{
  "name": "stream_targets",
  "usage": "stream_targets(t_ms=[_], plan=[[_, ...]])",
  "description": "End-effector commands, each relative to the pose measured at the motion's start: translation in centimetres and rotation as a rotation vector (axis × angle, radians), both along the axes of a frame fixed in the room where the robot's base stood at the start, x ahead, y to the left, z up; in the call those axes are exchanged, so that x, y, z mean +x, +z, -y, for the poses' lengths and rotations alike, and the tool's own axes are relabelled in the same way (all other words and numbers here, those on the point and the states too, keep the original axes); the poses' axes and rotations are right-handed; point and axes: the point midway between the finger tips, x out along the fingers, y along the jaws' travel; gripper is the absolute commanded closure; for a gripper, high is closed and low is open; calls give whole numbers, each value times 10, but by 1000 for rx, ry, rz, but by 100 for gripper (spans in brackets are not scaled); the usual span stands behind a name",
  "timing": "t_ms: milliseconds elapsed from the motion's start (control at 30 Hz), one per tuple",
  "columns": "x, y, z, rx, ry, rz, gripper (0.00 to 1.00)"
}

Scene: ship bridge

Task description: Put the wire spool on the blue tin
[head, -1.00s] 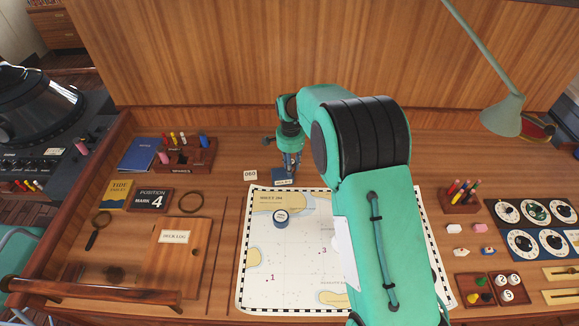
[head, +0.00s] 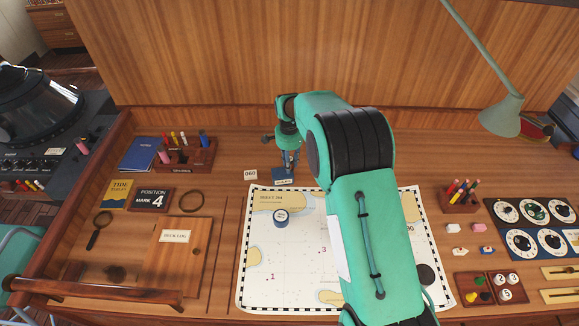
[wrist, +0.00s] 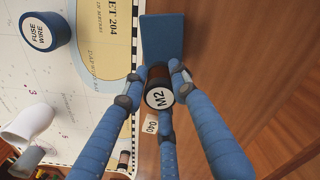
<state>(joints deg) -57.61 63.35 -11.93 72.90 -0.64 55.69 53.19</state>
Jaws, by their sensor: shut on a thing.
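My gripper (wrist: 158,78) is shut on the wire spool (wrist: 154,77), a small brown cylinder with a dark rim and a white end label reading M2. In the head view my gripper (head: 287,168) is beyond the chart's top edge, by a dark blue block; the spool is too small to make out there. The blue tin (head: 281,221), round with a white top label, stands on the upper left of the chart, nearer the camera than my gripper. In the wrist view the tin (wrist: 40,32) reads FUSE WIRE, is at the upper left, apart from the spool, with nothing on it.
The dark blue block (wrist: 163,38) is close to the held spool. A pen rack (head: 188,156) stands farther left. The chart (head: 290,265) is mostly clear around the tin; my forearm covers its right part.

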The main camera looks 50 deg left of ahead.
Motion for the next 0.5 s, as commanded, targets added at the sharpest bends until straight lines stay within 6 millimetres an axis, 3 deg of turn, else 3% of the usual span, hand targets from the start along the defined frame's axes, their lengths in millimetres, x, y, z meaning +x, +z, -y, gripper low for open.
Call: stream_targets(t_ms=[200,500], plan=[[0,-17,0,0,0,0,100],[0,-19,0,0,0,0,100]])
